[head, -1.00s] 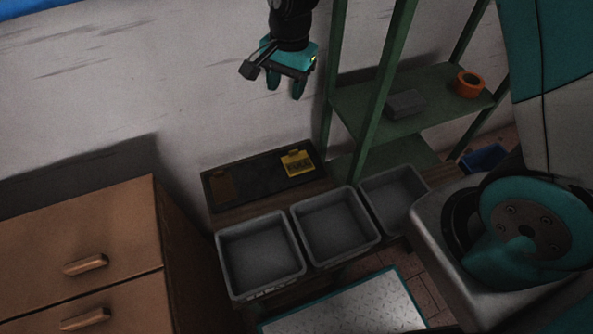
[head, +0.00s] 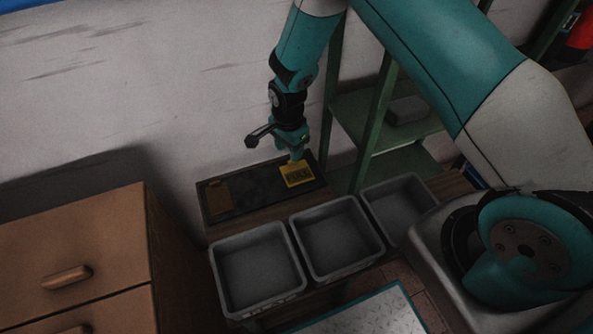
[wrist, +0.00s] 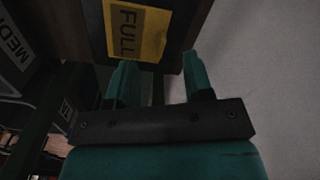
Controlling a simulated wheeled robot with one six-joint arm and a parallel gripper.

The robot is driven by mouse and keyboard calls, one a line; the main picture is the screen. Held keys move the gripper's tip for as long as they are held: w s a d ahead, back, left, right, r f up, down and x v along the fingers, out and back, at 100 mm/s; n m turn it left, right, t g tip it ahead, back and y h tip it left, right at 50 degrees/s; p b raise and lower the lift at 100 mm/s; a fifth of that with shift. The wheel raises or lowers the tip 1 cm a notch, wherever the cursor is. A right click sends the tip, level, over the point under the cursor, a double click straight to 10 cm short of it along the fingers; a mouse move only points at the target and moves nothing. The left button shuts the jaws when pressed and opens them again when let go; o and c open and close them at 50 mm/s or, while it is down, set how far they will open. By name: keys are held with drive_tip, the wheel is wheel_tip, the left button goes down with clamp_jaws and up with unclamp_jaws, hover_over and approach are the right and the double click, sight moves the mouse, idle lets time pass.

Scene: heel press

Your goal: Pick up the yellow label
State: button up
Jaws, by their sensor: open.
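The yellow label (head: 297,175) lies on the right part of a dark flat board (head: 255,188) by the wall. In the wrist view the label (wrist: 138,32) shows dark letters reading "FULL", and its edge lies just beyond my fingertips. My gripper (head: 296,155) points down at the label's far edge. In the wrist view my gripper (wrist: 158,72) has its two teal fingers apart with nothing held between them. I cannot tell whether a fingertip touches the label.
A brown piece (head: 218,197) lies on the board's left part. Three grey bins (head: 222,290) stand in a row in front. A green shelf (head: 372,125) rises close on the right, and a wooden drawer cabinet (head: 120,250) stands at left.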

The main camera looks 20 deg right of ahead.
sight(297, 171)
wheel_tip(297, 171, down, 5)
drive_tip(key=shift+f, duration=0.15)
clamp_jaws()
